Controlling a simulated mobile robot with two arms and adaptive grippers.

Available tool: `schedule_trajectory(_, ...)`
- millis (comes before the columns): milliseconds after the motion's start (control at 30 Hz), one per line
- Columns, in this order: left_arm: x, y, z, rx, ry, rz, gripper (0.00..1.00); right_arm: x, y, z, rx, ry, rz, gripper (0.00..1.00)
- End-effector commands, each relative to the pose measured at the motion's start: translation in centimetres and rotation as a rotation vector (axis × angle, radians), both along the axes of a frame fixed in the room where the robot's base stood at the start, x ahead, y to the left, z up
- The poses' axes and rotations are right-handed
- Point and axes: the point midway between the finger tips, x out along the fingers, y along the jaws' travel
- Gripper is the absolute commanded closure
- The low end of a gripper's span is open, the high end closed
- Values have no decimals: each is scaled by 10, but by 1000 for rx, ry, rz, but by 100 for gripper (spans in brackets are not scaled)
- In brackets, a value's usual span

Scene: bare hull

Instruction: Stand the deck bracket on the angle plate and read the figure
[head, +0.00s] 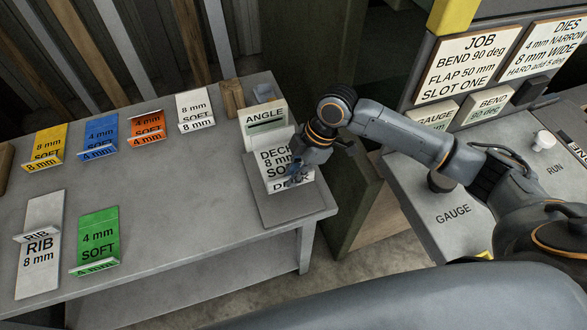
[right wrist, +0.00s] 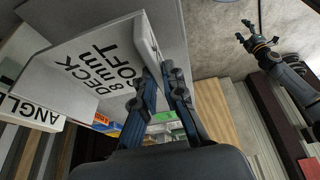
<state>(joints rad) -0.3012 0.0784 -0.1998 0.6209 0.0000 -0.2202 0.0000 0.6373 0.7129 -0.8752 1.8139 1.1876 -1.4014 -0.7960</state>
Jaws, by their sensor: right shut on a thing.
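The deck bracket (head: 275,158) is a pale bent plate lettered DECK 8 mm SOFT. It is over the grey angle plate (head: 300,209), in front of the ANGLE sign (head: 265,115); I cannot tell whether it touches the plate. My right gripper (head: 298,176) is shut on the bracket's edge. In the right wrist view the bracket (right wrist: 92,75) lies at the fingers (right wrist: 166,88), and its lettering is tilted. The gripper hides part of the bracket in the head view. My left gripper (right wrist: 258,38) shows in the right wrist view, apart from everything, its fingers spread and empty.
On the grey bench (head: 165,200) stand yellow (head: 48,147), blue (head: 99,136), orange (head: 147,128), white (head: 194,110) and green (head: 97,240) brackets and a RIB bracket (head: 40,245). At right are a JOB board (head: 467,62) and a GAUGE console (head: 455,210). The bench's middle is clear.

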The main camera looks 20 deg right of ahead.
Motion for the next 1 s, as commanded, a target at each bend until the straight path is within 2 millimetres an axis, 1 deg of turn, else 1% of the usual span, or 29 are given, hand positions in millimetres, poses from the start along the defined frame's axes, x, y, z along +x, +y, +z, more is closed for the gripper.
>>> schedule_trajectory(33, 0, 0, -4, 0, -1, 0, 41, 1, 1, -6, 3, -3, 0, 100)
schedule_trajectory(600, 1, 0, -32, 0, -2, -1, 41, 1, 0, -59, 2, -2, -1, 100)
schedule_trajectory(1000, 1, 0, -50, 0, -1, -1, 41, 1, 1, -93, 2, -2, 0, 100)
